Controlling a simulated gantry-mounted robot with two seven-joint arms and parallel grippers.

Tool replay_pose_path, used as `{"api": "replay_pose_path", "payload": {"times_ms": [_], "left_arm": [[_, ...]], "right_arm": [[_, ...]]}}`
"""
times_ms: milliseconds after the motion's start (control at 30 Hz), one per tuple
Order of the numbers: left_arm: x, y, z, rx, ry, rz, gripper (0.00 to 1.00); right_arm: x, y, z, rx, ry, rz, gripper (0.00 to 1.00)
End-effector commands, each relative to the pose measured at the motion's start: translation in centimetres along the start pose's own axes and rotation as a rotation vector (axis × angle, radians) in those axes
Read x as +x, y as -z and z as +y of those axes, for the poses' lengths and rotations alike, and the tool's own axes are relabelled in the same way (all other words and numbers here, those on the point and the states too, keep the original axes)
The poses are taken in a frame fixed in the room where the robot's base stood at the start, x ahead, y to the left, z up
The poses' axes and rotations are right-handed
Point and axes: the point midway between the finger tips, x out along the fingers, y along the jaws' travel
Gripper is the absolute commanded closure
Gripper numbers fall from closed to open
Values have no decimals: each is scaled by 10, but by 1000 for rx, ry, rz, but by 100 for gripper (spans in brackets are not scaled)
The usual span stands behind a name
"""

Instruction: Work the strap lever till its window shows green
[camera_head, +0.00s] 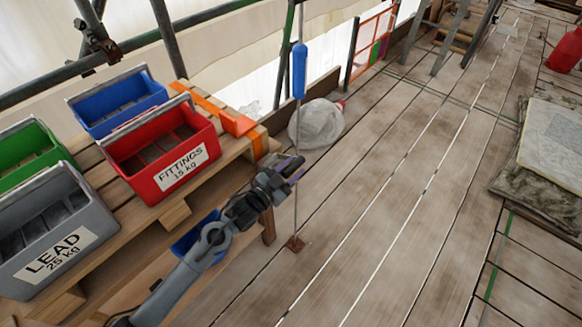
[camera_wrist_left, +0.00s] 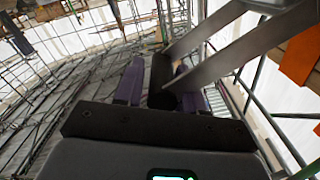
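My left gripper (camera_head: 292,170) is off the front right corner of the wooden bench, by the thin upright rod. In the left wrist view its two purple-padded fingers (camera_wrist_left: 160,88) stand apart, one on either side of a dark round bar (camera_wrist_left: 160,75). Two grey metal arms (camera_wrist_left: 235,45) run from the upper right towards this bar, which looks like the lever's grip. I cannot tell whether the pads touch it. An orange strap (camera_head: 262,143) with an orange fitting (camera_head: 238,124) lies over the bench edge. The window is not seen. My right gripper is out of view.
Red (camera_head: 163,150), blue (camera_head: 118,102), green (camera_head: 28,150) and grey (camera_head: 60,245) bins stand on the bench. The rod with a blue handle (camera_head: 299,70) rises just beyond my gripper. A whitish bundle (camera_head: 316,124) lies behind it.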

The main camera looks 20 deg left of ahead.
Motion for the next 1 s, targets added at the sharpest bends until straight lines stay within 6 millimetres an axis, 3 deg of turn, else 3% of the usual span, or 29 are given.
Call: {"api": "replay_pose_path", "payload": {"times_ms": [100,467,1000], "left_arm": [[0,0,0,0,1,1,47],[-5,1,-1,1,1,0,47],[-86,2,0,1,-1,-1,47]], "right_arm": [[0,0,0,0,0,0,100],[-2,0,2,-8,-6,0,100],[-22,7,2,-7,-5,0,100]]}}
